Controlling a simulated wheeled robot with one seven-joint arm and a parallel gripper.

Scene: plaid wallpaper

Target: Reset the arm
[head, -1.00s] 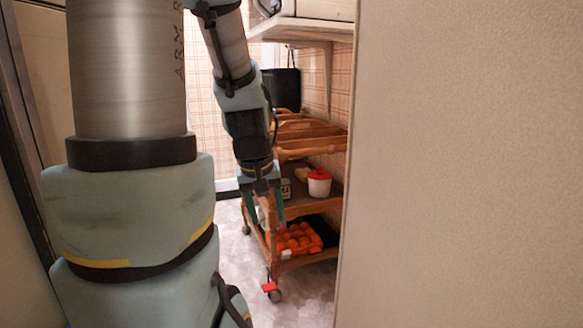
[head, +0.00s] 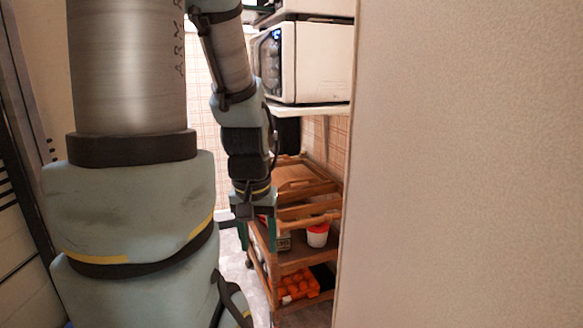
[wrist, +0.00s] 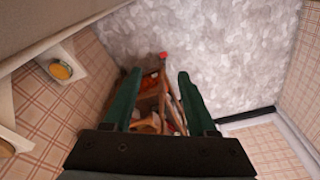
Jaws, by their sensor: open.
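My arm hangs down on the left side of the head view. My gripper (head: 257,236) points down in front of the wooden trolley (head: 292,262). In the wrist view my gripper (wrist: 157,95) has its two green fingers spread apart, with nothing held between them. The trolley (wrist: 150,103) shows between and beyond the fingers, over a grey floor. The gripper appears apart from the trolley, though the exact gap cannot be told.
The trolley carries a white tub with a red lid (head: 317,234) and an orange crate (head: 297,287). A white microwave (head: 318,62) sits on a shelf (head: 310,109) above. A large beige panel (head: 460,160) blocks the right side. Grey floor (wrist: 215,50) is open in the wrist view.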

